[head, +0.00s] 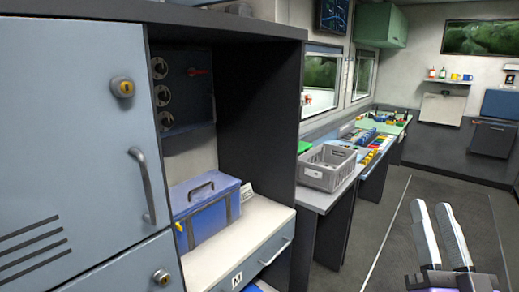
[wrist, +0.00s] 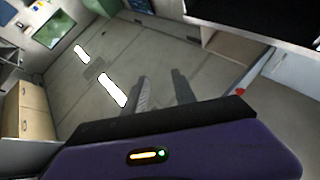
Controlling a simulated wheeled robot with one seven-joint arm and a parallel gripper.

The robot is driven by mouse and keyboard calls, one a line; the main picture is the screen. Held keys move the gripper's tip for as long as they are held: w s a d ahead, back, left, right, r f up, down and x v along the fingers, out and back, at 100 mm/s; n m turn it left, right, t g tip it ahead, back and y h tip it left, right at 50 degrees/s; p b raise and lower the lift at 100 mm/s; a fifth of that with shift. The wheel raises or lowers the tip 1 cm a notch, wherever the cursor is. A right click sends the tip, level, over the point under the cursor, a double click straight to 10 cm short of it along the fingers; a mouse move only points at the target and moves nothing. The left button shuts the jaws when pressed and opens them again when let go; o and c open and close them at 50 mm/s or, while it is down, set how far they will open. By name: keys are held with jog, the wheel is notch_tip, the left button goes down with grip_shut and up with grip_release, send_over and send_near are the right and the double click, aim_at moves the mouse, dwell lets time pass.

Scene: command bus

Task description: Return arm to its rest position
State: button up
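My gripper (head: 432,207) is at the lower right of the head view, in the air over the grey floor. Its two pale fingers stand apart with nothing between them. In the wrist view the gripper (wrist: 160,78) shows as two dark fingers, apart and empty, with the floor behind them. It touches nothing that I can see. The rest of my arm is mostly out of the head view.
A grey-blue cabinet (head: 70,130) fills the left. A blue case (head: 207,212) sits on a white-topped drawer unit (head: 240,243). A grey crate (head: 327,168) stands on the long counter under the windows. The aisle floor (head: 385,225) beside my gripper is clear.

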jog(key=s+a+f+n+g+y, duration=0.1)
jog(key=s+a+f+g, duration=0.1)
jog(key=s+f, duration=0.7)
jog(key=s+a+f+n+g+y, duration=0.1)
jog(key=s+f+g, duration=0.3)
jog(key=s+f, duration=0.5)
jog(key=s+a+f+n+g+y, duration=0.1)
jog(key=s+a+f+g, duration=0.2)
jog(key=s+f, duration=0.7)
jog(key=s, duration=0.5)
jog(key=shift+s+a+n+g, duration=0.15)
jog(key=shift+a+n+g, duration=0.15)
jog(key=shift+a+n, duration=0.1)
dwell(0.6)
